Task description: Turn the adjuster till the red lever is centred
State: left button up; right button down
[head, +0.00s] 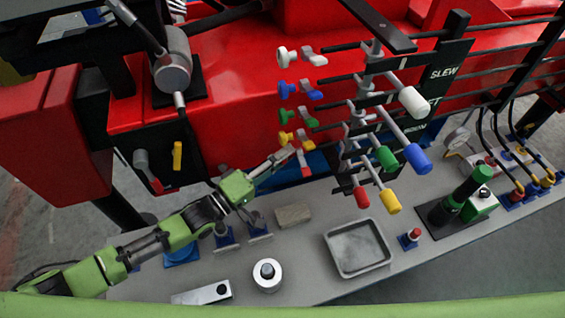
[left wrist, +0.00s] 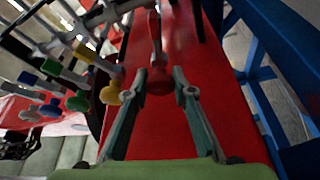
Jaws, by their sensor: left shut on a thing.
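The red adjuster (head: 304,165) is the lowest of a column of coloured adjusters on the left side of the lever stand. My left gripper (head: 288,156) reaches it from the lower left. In the left wrist view the fingers (left wrist: 162,80) are shut on the red adjuster's round end (left wrist: 158,84), with its stem running up behind. The red lever's knob (head: 362,196) hangs at the lower left of the lever group, beside the yellow knob. Its exact angle against centre cannot be told. My right gripper is not in view.
Yellow (head: 290,138), green, blue and white adjusters stand just above. Blue (head: 418,158), white, green and yellow lever knobs stick out to the right.

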pick_arm(q)
jog(key=m+b, duration=0.1)
jog(key=m+h+b, duration=0.1)
jog(key=shift+f+b, duration=0.3)
jog(key=shift+r+m+h+b, duration=0.2)
jog(key=shift+m+h+b, duration=0.1)
jog(key=shift+m+b, duration=0.65)
jog(key=o, duration=1.1)
jog(key=shift+s+a, duration=0.15)
jog(key=shift+a, duration=0.05)
jog(key=v, duration=1.1)
jog(key=shift+s+a, duration=0.1)
jog(key=shift+a, duration=0.15)
